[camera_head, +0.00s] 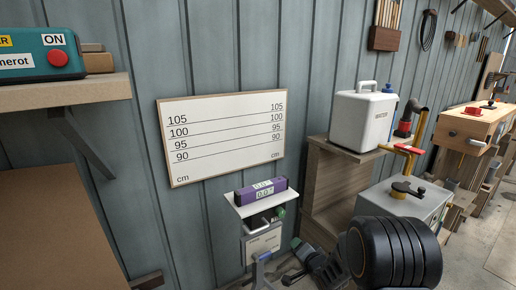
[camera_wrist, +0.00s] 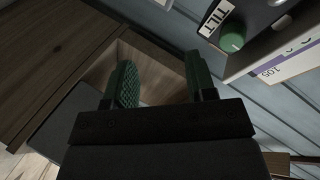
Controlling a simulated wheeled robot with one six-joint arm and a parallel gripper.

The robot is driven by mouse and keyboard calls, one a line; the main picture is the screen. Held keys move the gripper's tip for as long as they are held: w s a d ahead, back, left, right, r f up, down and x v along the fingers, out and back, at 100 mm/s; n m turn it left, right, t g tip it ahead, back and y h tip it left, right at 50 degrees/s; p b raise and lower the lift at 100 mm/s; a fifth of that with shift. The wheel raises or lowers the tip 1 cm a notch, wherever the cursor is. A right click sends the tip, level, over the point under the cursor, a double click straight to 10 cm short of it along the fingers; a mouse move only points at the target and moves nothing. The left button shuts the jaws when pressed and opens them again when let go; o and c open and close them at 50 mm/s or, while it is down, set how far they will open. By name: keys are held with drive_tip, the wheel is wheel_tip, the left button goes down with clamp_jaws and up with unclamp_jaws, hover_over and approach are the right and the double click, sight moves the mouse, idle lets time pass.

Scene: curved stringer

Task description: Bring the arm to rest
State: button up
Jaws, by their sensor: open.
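My gripper (camera_wrist: 162,80) is open and empty in the wrist view, its two green padded fingers apart above a wooden compartment. In the head view my gripper (camera_head: 292,262) is low in the middle, dark and partly hard to make out. It is below and to the right of a small white shelf (camera_head: 246,207). My black ribbed arm link fills the lower right.
A purple digital level (camera_head: 264,191) lies on the white shelf. A green knob (camera_wrist: 233,37) beside a TILT label is close on the gripper's upper right. A wooden stand (camera_head: 322,185) holds a white box (camera_head: 362,120). A scale board (camera_head: 222,137) hangs behind.

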drive_tip(key=s+d+r+n+g+h+p, duration=0.2)
drive_tip(key=s+r+p, duration=0.35)
drive_tip(key=r, duration=0.65)
drive_tip(key=s+d+r+n+g+h+p, duration=0.1)
drive_tip(key=s+r+n+g+h+p, duration=0.15)
drive_tip(key=s+r+p, duration=0.6)
drive_tip(key=s+a+r+n+g+p, duration=0.1)
drive_tip(key=s+r+n+g+p, duration=0.2)
drive_tip(key=s+r, duration=0.8)
wheel_tip(320, 180, up, 3)
drive_tip(key=shift+s+a+r+n+g+y+p, duration=0.25)
drive_tip(key=shift+a+n+g+y+p, duration=0.1)
drive_tip(key=shift+g+p, duration=0.75)
